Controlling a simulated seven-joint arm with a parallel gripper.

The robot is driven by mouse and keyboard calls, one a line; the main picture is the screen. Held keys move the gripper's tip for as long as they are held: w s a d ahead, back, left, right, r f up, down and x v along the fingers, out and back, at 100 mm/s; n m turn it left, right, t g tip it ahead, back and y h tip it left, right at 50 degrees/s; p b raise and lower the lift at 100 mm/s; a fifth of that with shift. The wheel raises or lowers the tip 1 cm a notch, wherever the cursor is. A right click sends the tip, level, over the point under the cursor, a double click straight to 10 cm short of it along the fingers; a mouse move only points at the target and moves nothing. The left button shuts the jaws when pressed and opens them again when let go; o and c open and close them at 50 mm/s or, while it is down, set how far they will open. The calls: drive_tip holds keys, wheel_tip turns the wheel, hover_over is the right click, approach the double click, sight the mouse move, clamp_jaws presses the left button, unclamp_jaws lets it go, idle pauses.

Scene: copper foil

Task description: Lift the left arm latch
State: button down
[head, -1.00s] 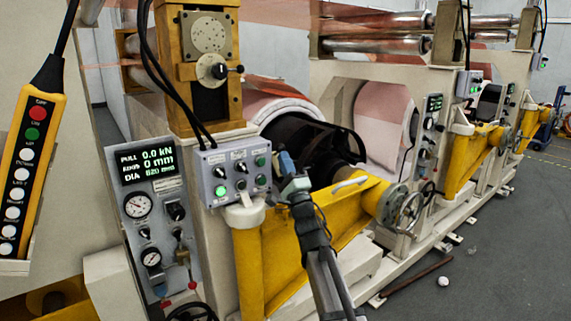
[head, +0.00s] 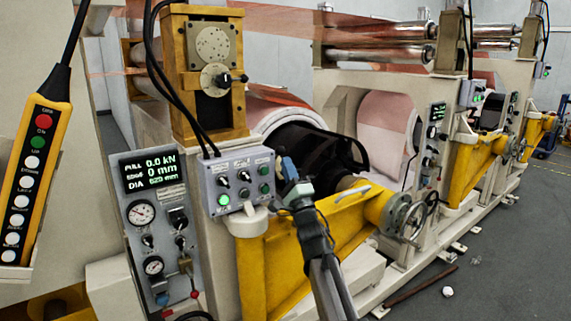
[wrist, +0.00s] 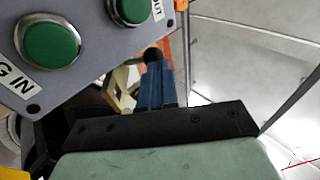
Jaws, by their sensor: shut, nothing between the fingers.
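My gripper (head: 287,168) has blue fingers, shut and empty, just right of the grey control box (head: 237,181). In the wrist view the blue fingers (wrist: 157,86) are together, beside the box's lower right edge and apparently not touching it. The nearest yellow arm (head: 335,230) slopes up to the right below and behind my gripper. A pale handle (head: 352,192) lies along its top edge, apart from my gripper. I cannot tell for sure whether this handle is the left arm latch. My wrist hides part of the yellow arm.
The control box has green buttons (wrist: 52,46) close to my fingers. A handwheel (head: 411,220) stands at the yellow arm's right end. A gauge panel (head: 160,235) is at left, with a yellow pendant (head: 35,170) hanging further left. The grey floor at right is mostly clear.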

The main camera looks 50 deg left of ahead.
drive_tip(key=d+r+v, duration=0.1)
drive_tip(key=v, duration=1.1)
drive_tip(key=w+d+f+m+t+h, duration=0.1)
drive_tip(key=w+d+f+t+h, duration=0.2)
drive_tip(key=w+d+f+h, duration=0.6)
drive_tip(key=w+d+f+m+t+h, duration=0.15)
drive_tip(key=w+d+f+t, duration=0.25)
drive_tip(key=w+f, duration=0.9)
drive_tip(key=w+d+f+n+g+h, duration=0.1)
drive_tip(key=d+f+h, duration=0.4)
drive_tip(key=d+f, duration=0.8)
drive_tip(key=w+d+f+g+h, duration=0.15)
drive_tip(key=d+f+h, duration=0.35)
drive_tip(key=d+f, duration=0.85)
drive_tip(key=s+d+f+n+g+h, duration=0.1)
drive_tip(key=s+d+f+g+h, duration=0.25)
drive_tip(key=s+d+f, duration=0.65)
drive_tip(key=s+d+f+n+g+h, duration=0.2)
drive_tip(key=s+d+f+g, duration=0.3)
drive_tip(key=d+f, duration=0.7)
drive_tip(key=s+d+f+n+g, duration=0.1)
drive_tip(key=s+d+g, duration=0.3)
drive_tip(key=s, duration=0.9)
drive_tip(key=s+d+f+n+g, duration=0.1)
drive_tip(key=s+d+g, duration=0.3)
drive_tip(key=s+d, duration=0.4)
drive_tip(key=s, duration=0.5)
drive_tip(key=shift+s+d+y, duration=0.3)
